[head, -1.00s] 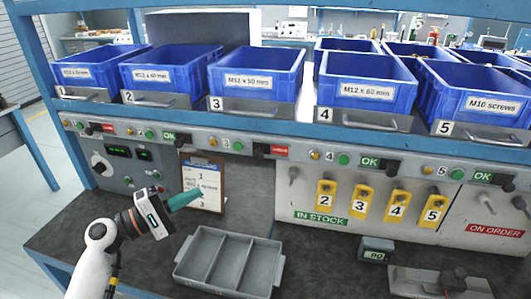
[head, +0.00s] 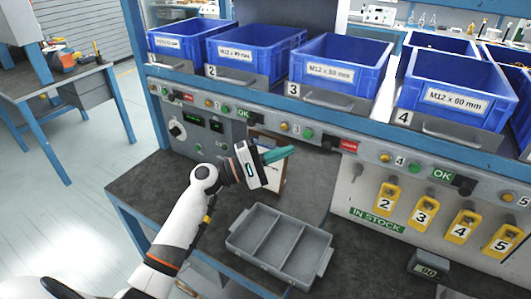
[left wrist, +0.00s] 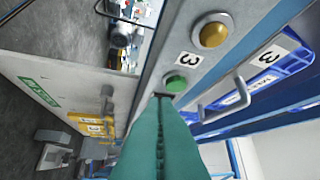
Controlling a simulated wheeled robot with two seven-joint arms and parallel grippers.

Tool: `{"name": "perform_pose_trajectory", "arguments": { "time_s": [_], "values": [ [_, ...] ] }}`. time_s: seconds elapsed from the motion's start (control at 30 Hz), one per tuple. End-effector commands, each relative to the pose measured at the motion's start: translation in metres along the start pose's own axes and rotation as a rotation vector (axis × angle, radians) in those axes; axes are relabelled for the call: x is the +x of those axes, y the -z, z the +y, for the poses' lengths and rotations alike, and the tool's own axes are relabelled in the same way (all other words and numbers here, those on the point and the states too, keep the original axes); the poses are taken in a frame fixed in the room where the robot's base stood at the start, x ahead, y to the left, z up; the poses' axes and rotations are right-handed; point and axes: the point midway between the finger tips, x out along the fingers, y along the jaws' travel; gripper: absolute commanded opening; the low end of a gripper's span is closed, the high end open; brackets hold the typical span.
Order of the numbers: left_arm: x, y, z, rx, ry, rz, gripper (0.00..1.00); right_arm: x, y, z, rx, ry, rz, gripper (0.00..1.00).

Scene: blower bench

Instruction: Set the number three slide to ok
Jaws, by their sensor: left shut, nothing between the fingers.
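The number three slide (head: 328,142) is a dark knob on the grey rail, right of the 3 label and green button (head: 308,133). A red plate (head: 349,146) shows at its right; no green OK shows there. My left gripper (head: 291,150), with teal fingers, is shut and empty, a little below and left of the slide in the head view. In the left wrist view its fingers (left wrist: 160,100) point toward the rail near the green button (left wrist: 175,84), 3 label and amber button (left wrist: 213,33). The slide is not clear there, perhaps behind the fingers. My right gripper is out of view.
Blue bins (head: 340,65) stand on the shelf above the rail. A clipboard (head: 270,180) is partly behind my left gripper. A grey divided tray (head: 238,240) sits on the bench below. Yellow numbered tags (head: 420,214) hang on the panel at right. Slide four shows OK (head: 442,174).

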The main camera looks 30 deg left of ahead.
Motion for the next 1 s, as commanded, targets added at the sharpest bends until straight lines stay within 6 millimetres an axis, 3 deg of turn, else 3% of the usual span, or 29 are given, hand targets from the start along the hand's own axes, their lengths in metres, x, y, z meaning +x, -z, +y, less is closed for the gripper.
{"name": "perform_pose_trajectory", "arguments": {
  "time_s": [0.1,0.3,0.83,1.0],
  "values": [
    [0.027,0.001,-0.004,-0.001,0.002,0.001,0.00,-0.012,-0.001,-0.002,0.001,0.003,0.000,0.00],
    [0.046,0.021,-0.003,0.000,0.000,0.000,0.00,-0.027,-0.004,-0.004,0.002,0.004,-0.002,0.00],
    [0.054,0.029,0.001,0.000,0.000,0.000,0.00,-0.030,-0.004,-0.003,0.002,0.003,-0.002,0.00],
    [0.071,0.046,0.009,-0.003,-0.001,0.002,0.00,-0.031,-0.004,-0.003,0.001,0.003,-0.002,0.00]
  ]
}}
